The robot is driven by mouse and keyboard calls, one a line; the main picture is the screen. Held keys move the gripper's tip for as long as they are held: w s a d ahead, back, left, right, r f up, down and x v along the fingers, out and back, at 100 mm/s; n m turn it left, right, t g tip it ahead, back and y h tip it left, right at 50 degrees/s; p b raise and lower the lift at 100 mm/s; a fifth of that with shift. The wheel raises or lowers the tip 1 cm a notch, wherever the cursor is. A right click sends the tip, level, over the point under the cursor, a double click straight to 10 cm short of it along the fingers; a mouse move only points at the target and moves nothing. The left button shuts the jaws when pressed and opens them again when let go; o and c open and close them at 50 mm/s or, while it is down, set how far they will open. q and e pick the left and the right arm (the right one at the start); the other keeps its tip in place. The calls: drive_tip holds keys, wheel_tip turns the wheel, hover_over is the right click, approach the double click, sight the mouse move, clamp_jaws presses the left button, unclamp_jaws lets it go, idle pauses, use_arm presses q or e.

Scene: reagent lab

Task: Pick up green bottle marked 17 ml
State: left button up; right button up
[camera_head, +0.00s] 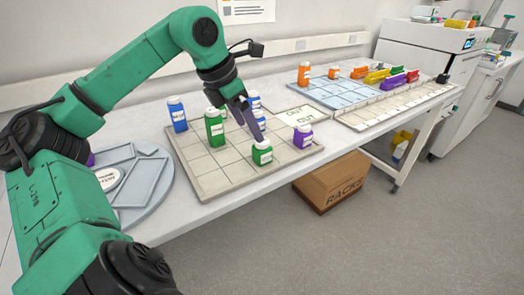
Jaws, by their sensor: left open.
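A short green bottle (262,153) with a white cap and label stands upright near the front of the gridded tray (215,184). A taller green bottle (215,130) stands to its left on the same tray, and a further green one (223,113) is partly hidden behind it. The label markings are too small to read, so I cannot tell which is 17 ml. My left gripper (259,134) points down just above and behind the short green bottle. It is open, with no bottle visibly held. My right gripper is out of view.
Blue bottles (177,115) stand at the tray's left and behind my gripper. A purple bottle (303,136) stands right of the short green bottle. A round grey tray (155,205) lies left. A blue rack (345,97) with orange bottles is farther right.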

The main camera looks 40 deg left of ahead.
sight(262, 149)
use_arm(q)
drive_tip(key=x, duration=0.4)
drive_tip(key=shift+w, duration=0.1)
drive_tip(key=p+x, duration=0.1)
drive_tip(key=p, duration=0.1)
drive_tip(key=p+x, duration=0.1)
drive_tip(key=x, duration=0.1)
drive_tip(key=shift+w+f+p, duration=0.1)
drive_tip(key=shift+w+p, duration=0.25)
drive_tip(key=shift+w, duration=0.05)
drive_tip(key=shift+x, duration=1.25)
drive_tip(key=shift+s+a+f, duration=0.1)
drive_tip(key=shift+f, duration=0.1)
drive_tip(key=c, duration=1)
drive_tip(key=shift+r, duration=0.1)
clamp_jaws()
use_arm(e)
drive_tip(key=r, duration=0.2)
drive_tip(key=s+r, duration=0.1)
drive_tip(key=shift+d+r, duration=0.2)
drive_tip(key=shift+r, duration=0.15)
